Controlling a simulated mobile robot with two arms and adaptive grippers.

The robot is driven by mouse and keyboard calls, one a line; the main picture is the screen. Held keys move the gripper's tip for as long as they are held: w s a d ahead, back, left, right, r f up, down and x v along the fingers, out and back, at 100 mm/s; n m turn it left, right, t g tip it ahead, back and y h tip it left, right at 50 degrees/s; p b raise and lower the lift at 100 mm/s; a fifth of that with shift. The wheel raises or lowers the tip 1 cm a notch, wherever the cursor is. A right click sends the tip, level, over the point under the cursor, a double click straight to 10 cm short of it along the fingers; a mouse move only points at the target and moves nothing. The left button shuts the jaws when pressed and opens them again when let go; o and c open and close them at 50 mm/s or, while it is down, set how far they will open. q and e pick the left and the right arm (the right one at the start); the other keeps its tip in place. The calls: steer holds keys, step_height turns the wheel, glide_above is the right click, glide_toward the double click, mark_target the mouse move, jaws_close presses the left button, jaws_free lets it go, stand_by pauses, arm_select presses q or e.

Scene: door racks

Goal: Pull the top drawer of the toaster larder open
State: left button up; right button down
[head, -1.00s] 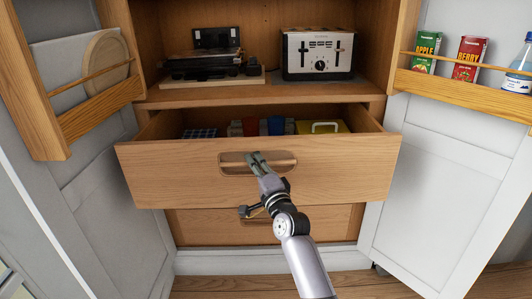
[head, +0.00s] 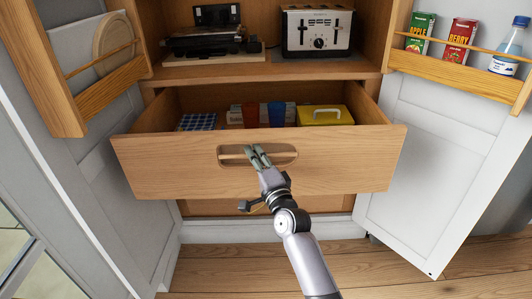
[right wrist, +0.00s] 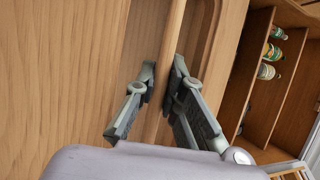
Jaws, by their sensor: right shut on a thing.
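The top drawer (head: 340,165) of the wooden larder is pulled well out, and its inside shows. My right gripper (head: 258,156) is at the slot in the middle of the drawer front, shut on the handle bar (head: 283,154). In the right wrist view the handle bar (right wrist: 174,45) runs between the two fingers of the right gripper (right wrist: 163,85). The toaster (head: 317,31) stands on the shelf above the drawer. My left gripper is not in view.
A lower drawer (head: 320,203) sits beneath. The open doors with racks flank it; the right rack (head: 455,72) holds cartons and a bottle. Floor in front is clear.

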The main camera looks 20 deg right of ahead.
steer(key=shift+r, duration=0.25)
steer(key=c, duration=1.9)
jaws_free()
steer(key=shift+a, duration=0.1)
steer(key=shift+f, duration=0.15)
steer(key=shift+s, duration=0.2)
steer(key=v, duration=1.1)
steer(key=shift+s, duration=0.35)
